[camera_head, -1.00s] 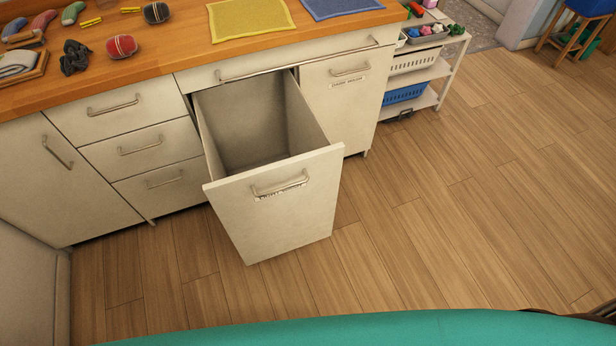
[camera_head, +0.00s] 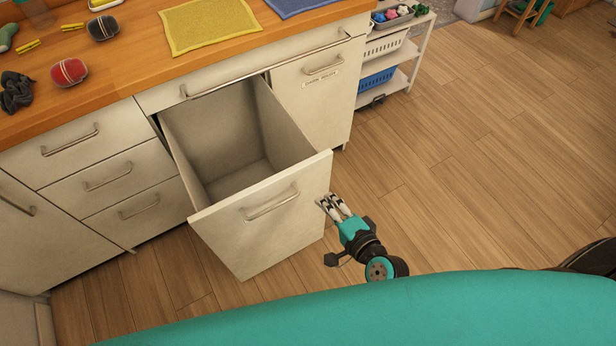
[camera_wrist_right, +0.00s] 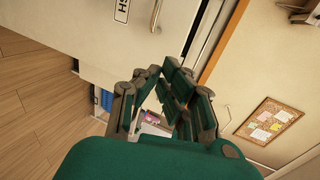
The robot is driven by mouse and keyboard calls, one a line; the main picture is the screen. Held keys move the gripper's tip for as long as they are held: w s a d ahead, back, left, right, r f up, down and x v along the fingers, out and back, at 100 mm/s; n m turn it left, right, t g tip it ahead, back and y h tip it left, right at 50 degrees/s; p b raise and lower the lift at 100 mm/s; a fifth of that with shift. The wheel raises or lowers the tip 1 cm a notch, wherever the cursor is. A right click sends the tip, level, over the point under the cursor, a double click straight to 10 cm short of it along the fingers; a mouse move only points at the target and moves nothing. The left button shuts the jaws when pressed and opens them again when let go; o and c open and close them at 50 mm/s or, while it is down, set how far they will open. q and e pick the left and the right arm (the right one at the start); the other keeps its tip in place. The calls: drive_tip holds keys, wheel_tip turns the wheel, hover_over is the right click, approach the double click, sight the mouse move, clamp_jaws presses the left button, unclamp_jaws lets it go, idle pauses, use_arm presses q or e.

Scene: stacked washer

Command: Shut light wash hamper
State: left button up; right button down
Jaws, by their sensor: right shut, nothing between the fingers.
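The hamper (camera_head: 245,230) is a pale pull-out bin with a flat front and a metal bar handle (camera_head: 270,203). It stands pulled out from under the counter, open at the top, and its inside looks empty. My right gripper (camera_head: 328,201) is shut and empty, close to the right edge of the hamper front. I cannot tell whether it touches that edge. In the right wrist view its fingers (camera_wrist_right: 165,88) show, with a pale front with a handle and a partly cut-off label (camera_wrist_right: 122,10) beyond them. My left gripper is not in view.
A closed pale front (camera_head: 315,95) with a label is right of the hamper, and closed drawers (camera_head: 110,180) are left. The counter (camera_head: 125,60) holds a yellow cloth (camera_head: 210,25) and small items. A shelf cart (camera_head: 395,60) stands at the right. The wooden floor (camera_head: 480,160) is clear.

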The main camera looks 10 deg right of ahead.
sight(303, 173)
drive_tip(key=x, duration=0.5)
drive_tip(key=r+x, duration=0.1)
drive_tip(key=x, duration=0.2)
drive_tip(key=shift+w, duration=0.15)
drive_tip(key=shift+w+a+f+p, duration=0.1)
drive_tip(key=shift+w+a+p, duration=0.2)
drive_tip(key=shift+w, duration=0.3)
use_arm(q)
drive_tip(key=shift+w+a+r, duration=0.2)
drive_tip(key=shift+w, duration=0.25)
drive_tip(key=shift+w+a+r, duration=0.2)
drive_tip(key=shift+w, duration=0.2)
use_arm(e)
drive_tip(key=shift+d, duration=0.1)
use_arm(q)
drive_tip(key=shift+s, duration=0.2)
